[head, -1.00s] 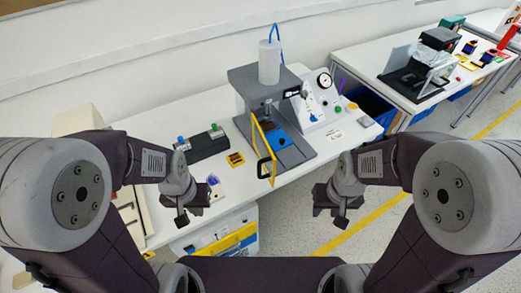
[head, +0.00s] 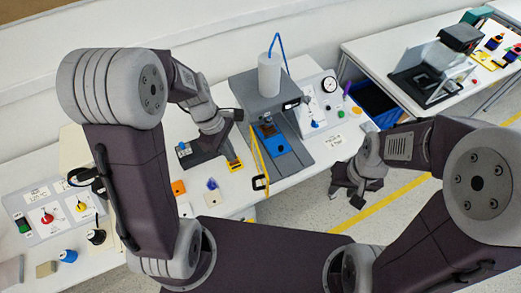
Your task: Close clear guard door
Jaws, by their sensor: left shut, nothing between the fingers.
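My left gripper (head: 234,117) is shut and empty, to the left of the door and close to the press. The picture does not clearly show whether it touches either one. My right gripper (head: 352,190) hangs past the table's front edge, right of the press, clear of the door; its finger gap is unclear.
A blue block (head: 272,143) lies inside the press. A panel with a gauge (head: 322,100) stands to its right. A black box with a blue knob (head: 184,150) and a yellow piece (head: 234,166) lie left of the door. A second table (head: 400,55) stands at the right.

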